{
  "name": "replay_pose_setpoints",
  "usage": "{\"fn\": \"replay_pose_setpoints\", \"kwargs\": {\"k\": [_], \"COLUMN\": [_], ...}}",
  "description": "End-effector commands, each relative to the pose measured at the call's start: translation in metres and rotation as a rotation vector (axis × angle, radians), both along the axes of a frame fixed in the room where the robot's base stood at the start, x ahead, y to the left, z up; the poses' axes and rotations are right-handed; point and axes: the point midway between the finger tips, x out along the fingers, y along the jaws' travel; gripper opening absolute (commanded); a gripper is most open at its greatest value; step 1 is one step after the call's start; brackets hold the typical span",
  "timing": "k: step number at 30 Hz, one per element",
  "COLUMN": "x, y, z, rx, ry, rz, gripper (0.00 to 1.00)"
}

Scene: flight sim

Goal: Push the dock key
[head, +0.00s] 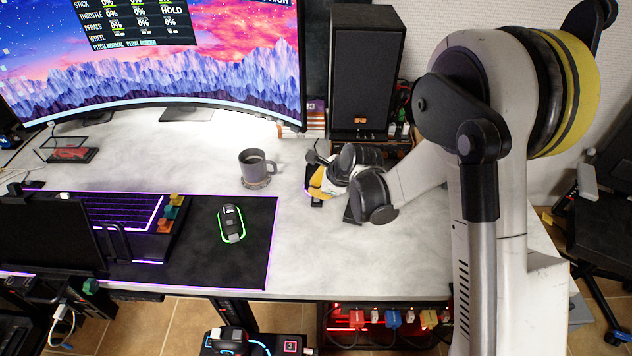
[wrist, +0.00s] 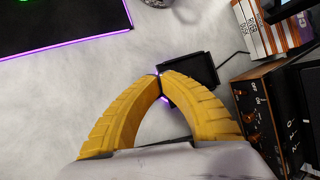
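My gripper (wrist: 159,75) has its two yellow fingers arched together with the tips meeting, nothing visible held. The tips are over the near-left edge of a small black device (wrist: 192,68) on the white desk, which has a cable to the right and a purple glow beside the fingers. I cannot tell whether the tips touch it. In the head view, my gripper (head: 318,188) is low over the desk, right of the mug, and the black device (head: 317,203) is partly hidden by it. No key labelled dock is readable; the fingers may cover it.
A grey mug (head: 254,169) stands left of my gripper. A mouse (head: 231,224) lies on a black mat (head: 255,262) with a purple edge. A black speaker (head: 366,70) stands behind. In the wrist view, a wood-sided box (wrist: 268,105) with knobs is close on the right.

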Motion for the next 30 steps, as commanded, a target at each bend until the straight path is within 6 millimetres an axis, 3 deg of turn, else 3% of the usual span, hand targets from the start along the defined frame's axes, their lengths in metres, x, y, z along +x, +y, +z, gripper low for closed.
{"fn": "replay_pose_setpoints", "kwargs": {"k": [8, 30], "x": [0.000, 0.000], "y": [0.000, 0.000], "z": [-0.010, -0.014], "rx": [0.000, 0.000], "ry": [0.000, 0.000], "rz": [0.000, 0.000], "gripper": [0.00, 0.00]}}
